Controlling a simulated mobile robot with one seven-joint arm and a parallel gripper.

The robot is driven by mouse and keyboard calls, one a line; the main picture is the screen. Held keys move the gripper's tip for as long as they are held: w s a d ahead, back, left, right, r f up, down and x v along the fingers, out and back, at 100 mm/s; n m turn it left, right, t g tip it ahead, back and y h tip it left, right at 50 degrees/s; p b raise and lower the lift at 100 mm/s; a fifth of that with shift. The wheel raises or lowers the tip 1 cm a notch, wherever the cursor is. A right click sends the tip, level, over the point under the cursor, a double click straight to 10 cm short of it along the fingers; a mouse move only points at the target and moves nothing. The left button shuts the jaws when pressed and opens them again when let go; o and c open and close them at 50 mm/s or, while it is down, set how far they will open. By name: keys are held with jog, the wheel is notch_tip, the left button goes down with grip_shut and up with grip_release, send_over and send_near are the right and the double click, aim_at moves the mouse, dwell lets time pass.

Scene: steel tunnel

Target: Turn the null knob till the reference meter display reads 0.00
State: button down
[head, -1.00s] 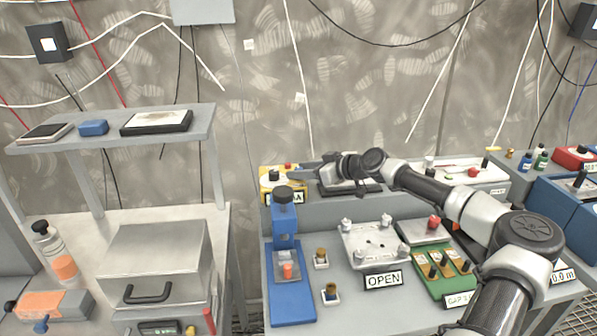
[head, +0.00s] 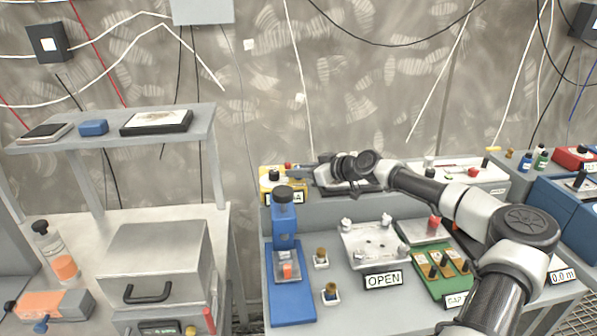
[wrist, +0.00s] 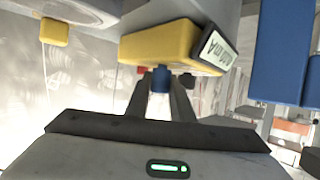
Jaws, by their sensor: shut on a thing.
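The yellow meter box (head: 270,181) stands on the back ledge, with a display plate on its front, partly hidden by the blue press. In the wrist view the yellow box (wrist: 160,42) hangs upside down in the picture, and its display (wrist: 214,51) is tilted; the letters mA seem to show, but I cannot read the digits. My gripper (wrist: 161,77) is shut on a small blue knob (wrist: 160,79) at the box, likely the null knob. In the head view my gripper (head: 303,167) reaches the box from the right. A red terminal (wrist: 141,70) is beside the fingers.
A blue press (head: 284,225) stands in front of the box. A clear-topped fixture (head: 372,243) with an OPEN sign (head: 383,280) and a green board (head: 440,272) lie on the bench below my arm. A white meter (head: 480,180) stands right along the ledge.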

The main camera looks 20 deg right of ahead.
jog(key=shift+h, duration=0.3)
jog(key=m+t+h+b, duration=0.1)
jog(key=m+h, duration=0.2)
jog(key=shift+a+t, duration=0.1)
jog(key=shift+t, duration=0.2)
jog(key=shift+m+t+h+b, duration=0.3)
jog(key=shift+m+h+b, duration=0.55)
jog(key=shift+m+h, duration=0.25)
jog(key=c, duration=1.5)
grip_release()
jog(key=shift+c, duration=0.2)
